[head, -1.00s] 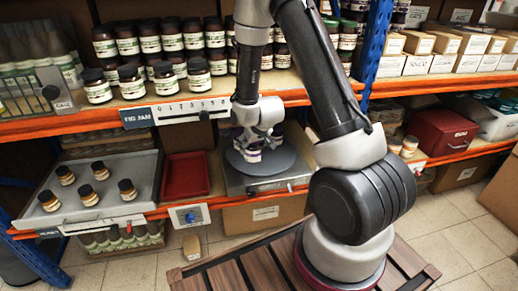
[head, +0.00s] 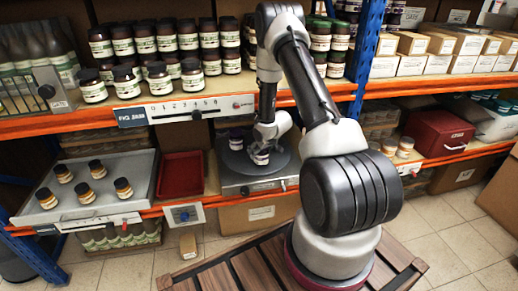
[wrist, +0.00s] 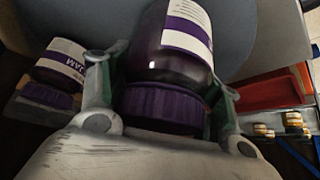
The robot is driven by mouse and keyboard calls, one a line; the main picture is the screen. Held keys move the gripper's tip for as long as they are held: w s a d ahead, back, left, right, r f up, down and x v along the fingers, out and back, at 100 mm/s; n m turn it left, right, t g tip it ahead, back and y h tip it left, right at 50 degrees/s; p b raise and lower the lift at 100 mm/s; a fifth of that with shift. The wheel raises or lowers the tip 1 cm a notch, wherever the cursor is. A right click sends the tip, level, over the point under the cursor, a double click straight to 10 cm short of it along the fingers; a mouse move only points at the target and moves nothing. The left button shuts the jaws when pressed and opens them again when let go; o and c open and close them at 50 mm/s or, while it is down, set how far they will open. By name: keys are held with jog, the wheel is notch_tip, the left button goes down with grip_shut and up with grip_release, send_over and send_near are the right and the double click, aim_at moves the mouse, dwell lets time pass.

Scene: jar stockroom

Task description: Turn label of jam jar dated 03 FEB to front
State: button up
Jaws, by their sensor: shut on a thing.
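A jam jar with a purple lid, dark contents and a white and purple label (wrist: 178,52) is between the fingers of my gripper (wrist: 163,92) in the wrist view. My gripper (head: 264,143) is shut on this jar (head: 261,158) from above in the head view, over the round grey turntable (head: 284,168). A second purple-lidded jar (head: 236,141) stands on the turntable to the left and behind. In the wrist view this second jar (wrist: 58,66) shows "JAM" on its label. I cannot read a date on either jar.
A tray with several amber jars (head: 137,165) and a red tray (head: 181,175) lie to the left. The upper shelf edge (head: 95,127), with rows of dark-lidded jars, runs above the turntable. A blue post (head: 372,60) stands to the right.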

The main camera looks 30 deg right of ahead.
jog(key=shift+f, duration=0.55)
jog(key=n+y, duration=0.1)
jog(key=n, duration=0.1)
jog(key=n+y, duration=0.1)
jog(key=n, duration=0.1)
jog(key=shift+a+g, duration=0.3)
jog(key=shift+a, duration=0.05)
jog(key=shift+s, duration=0.1)
jog(key=shift+f, duration=0.2)
jog(key=o, duration=1.6)
jog(key=shift+s, duration=0.1)
